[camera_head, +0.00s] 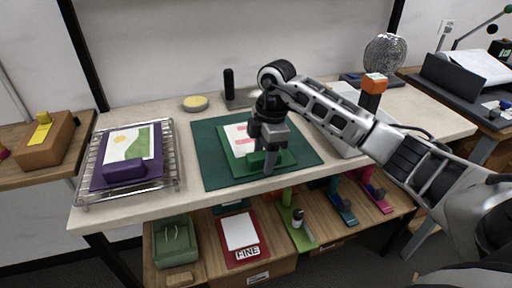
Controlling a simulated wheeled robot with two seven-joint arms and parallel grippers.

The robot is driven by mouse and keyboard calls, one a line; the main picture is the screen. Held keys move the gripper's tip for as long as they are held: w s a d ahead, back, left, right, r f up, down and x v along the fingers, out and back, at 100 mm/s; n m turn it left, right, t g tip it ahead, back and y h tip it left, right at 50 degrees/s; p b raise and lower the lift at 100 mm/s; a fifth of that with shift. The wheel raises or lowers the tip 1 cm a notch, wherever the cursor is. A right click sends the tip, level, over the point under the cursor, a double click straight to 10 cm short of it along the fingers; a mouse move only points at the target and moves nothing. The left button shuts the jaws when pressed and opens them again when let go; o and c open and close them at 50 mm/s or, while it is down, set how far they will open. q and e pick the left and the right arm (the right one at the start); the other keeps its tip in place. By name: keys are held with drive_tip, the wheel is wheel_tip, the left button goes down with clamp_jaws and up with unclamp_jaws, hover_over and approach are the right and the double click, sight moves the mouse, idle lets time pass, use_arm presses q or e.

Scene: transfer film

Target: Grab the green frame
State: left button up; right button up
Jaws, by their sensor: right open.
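The green frame (238,167) lies on a dark green mat (210,150) in the middle of the bench. It holds a white sheet with pink marks and has a raised green handle block (284,158) at its front edge. My right gripper (267,160) comes down over the front of the frame, with its fingers at the handle. It is open, and the handle is partly hidden behind the fingers. I cannot tell whether the fingers touch it. My left gripper is not in view.
A wire rack (172,165) with a purple frame (150,171) stands at the left. A yellow round item (195,103) and a black-handled tool (229,84) sit behind the mat. An orange-topped black object (373,88) stands to the right. A lower shelf holds several items.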

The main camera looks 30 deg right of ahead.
drive_tip(key=shift+f, duration=0.1)
drive_tip(key=shift+c, duration=0.3)
drive_tip(key=c, duration=1.1)
drive_tip(key=shift+o, duration=0.2)
